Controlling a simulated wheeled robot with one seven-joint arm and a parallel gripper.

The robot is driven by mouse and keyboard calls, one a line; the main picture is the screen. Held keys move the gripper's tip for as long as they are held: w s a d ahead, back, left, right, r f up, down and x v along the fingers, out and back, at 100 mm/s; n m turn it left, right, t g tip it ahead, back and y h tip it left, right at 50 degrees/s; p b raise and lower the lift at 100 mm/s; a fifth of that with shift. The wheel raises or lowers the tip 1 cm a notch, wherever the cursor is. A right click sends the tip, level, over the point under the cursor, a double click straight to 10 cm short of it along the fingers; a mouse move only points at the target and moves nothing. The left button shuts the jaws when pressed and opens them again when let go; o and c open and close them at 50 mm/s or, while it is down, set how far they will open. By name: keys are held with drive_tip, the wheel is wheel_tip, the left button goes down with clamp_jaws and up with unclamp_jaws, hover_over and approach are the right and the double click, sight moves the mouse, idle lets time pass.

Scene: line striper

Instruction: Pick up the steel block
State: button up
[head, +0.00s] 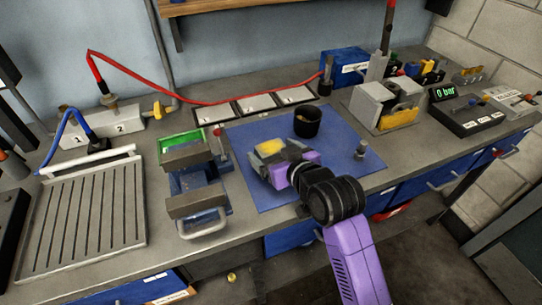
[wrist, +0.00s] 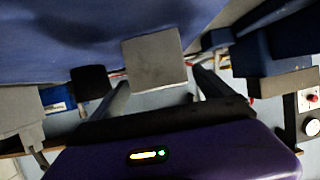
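In the wrist view, a plain grey steel block (wrist: 155,62) shows against the blue mat, just ahead of and between my two fingertips. My gripper (wrist: 161,78) is open, with one finger on each side; I cannot tell whether either finger touches the block. In the head view, my gripper (head: 268,168) is low over the left part of the blue mat (head: 245,190). A grey and yellow shape shows there, but my gripper partly hides this spot and I cannot make out the block clearly.
A black cup (head: 307,122) stands on the mat behind my gripper. A small metal piece (head: 361,150) stands at the mat's right. A vise (head: 195,182) is close on the left, with a slotted tray (head: 90,220) beyond it.

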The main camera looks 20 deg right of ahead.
drive_tip(key=c, duration=1.8)
drive_tip(key=shift+r, duration=0.15)
clamp_jaws()
